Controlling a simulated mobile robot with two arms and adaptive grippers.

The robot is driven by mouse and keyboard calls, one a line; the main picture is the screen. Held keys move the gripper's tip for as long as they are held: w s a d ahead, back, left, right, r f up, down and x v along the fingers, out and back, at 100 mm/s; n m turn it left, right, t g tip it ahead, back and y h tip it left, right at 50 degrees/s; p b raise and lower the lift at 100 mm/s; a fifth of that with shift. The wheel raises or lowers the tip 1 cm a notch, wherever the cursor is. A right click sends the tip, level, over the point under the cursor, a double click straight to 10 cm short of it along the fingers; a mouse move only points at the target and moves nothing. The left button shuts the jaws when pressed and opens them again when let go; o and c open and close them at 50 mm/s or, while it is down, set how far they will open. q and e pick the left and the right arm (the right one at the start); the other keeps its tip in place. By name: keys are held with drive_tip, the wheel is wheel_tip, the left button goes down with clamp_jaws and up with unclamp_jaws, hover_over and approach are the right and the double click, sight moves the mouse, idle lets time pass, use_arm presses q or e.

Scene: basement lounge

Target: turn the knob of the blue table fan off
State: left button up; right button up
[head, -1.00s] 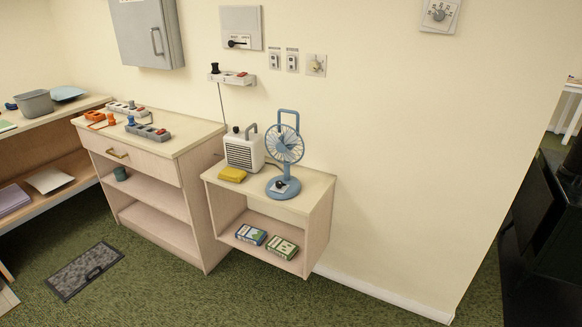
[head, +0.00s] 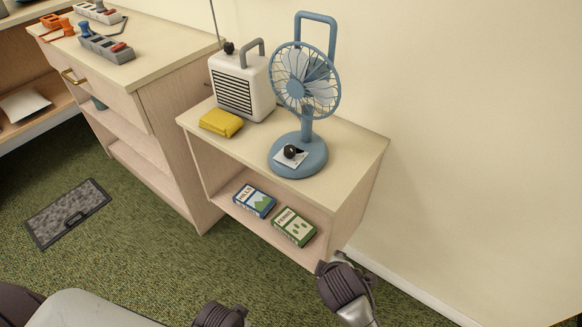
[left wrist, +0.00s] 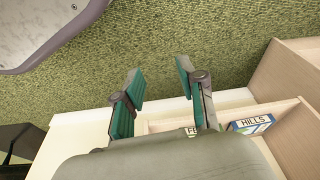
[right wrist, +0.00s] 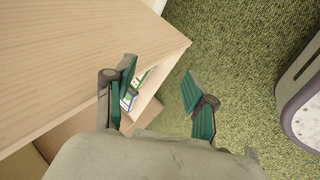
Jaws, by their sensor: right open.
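The blue table fan (head: 306,85) stands upright on the small side table (head: 352,150) in the head view. A black knob (head: 291,151) sits on a white plate on the front of its round base. The mark it points to is too small to read. My left gripper (left wrist: 160,76) is open and empty in the left wrist view, over the floor beside the shelf. My right gripper (right wrist: 158,74) is open and empty in the right wrist view, close to a wooden panel. Both are apart from the fan, which shows in neither wrist view.
Two boxes, one blue (head: 255,199) and one green (head: 294,226), lie on the lower shelf. A taller cabinet (head: 168,120) stands at left. The wall is close behind the fan.

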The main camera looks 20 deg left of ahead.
drive_tip(key=a+r+n+t+b, duration=0.1)
drive_tip(key=a+r+n+b, duration=0.15)
drive_tip(key=r, duration=0.35)
drive_tip(key=n+t+y, duration=0.2)
drive_tip(key=n+t, duration=0.8)
drive_tip(key=n, duration=0.8)
approach(289, 154)
drive_tip(key=w, duration=0.3)
drive_tip(key=w+a+b, duration=0.1)
drive_tip(key=w, duration=0.3)
drive_tip(key=w+b, duration=0.1)
drive_tip(key=w, duration=0.2)
drive_tip(key=shift+w+a, duration=0.2)
drive_tip(key=shift+a, duration=0.2)
drive_tip(key=shift+w, duration=0.5)
use_arm(q)
drive_tip(key=w+v, duration=0.2)
drive_tip(key=v, duration=0.9)
drive_tip(key=shift+r+t, duration=0.4)
drive_tip(key=shift+r, duration=0.2)
drive_tip(key=shift+w, duration=0.1)
use_arm(e)
clamp_jaws()
